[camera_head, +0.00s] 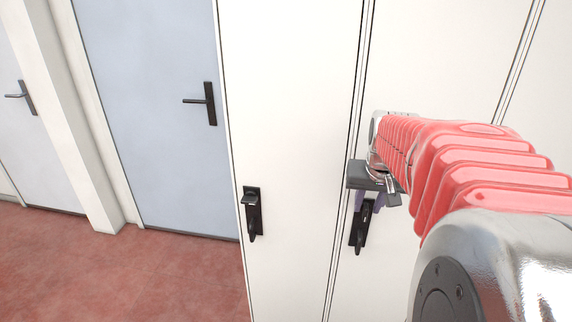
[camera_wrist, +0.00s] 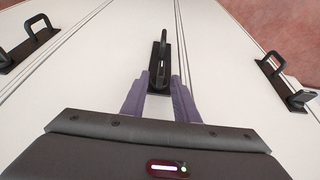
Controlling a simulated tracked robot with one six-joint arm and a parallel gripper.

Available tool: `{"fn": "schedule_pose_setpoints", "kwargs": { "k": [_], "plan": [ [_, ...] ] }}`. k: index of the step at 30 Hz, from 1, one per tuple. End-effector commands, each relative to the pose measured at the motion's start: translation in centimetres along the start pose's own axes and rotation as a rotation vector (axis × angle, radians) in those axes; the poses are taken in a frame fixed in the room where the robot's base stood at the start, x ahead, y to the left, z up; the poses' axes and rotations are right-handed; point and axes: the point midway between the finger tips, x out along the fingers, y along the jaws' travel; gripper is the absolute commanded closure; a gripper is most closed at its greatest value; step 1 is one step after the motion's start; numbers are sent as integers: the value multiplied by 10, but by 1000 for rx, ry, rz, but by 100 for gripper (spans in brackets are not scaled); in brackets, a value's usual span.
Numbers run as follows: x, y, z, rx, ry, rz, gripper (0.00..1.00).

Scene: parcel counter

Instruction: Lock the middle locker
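The middle locker (camera_head: 420,60) is a tall white door, shut, with a black handle plate (camera_head: 361,228) low on it. In the wrist view this plate (camera_wrist: 154,80) lies straight ahead, with a black loop handle (camera_wrist: 164,42) standing out at its far end. My gripper (camera_wrist: 161,78) is open, with its two purple-grey fingers apart on either side of the plate's near end. I see nothing held between them. In the head view my gripper (camera_head: 369,202) is at the upper end of the plate and hides part of it. I cannot tell whether the fingers touch the lock part.
The left locker (camera_head: 290,90) has a similar black plate (camera_head: 252,212). Another locker's plate and handle (camera_wrist: 30,42) show at the left of the wrist view. A blue-grey door (camera_head: 150,100) stands further left. The red floor (camera_head: 190,270) is clear at lower left.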

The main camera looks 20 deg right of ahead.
Motion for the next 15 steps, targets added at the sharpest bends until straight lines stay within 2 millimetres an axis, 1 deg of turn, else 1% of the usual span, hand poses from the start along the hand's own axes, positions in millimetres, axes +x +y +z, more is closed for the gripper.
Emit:
{"fn": "schedule_pose_setpoints", "kwargs": {
  "k": [3,11,12,15],
  "plan": [
    [7,0,0,0,-2,0,73],
    [8,0,0,0,0,0,73],
    [8,0,0,0,0,0,73],
    [8,0,0,0,0,0,80]
  ]
}}
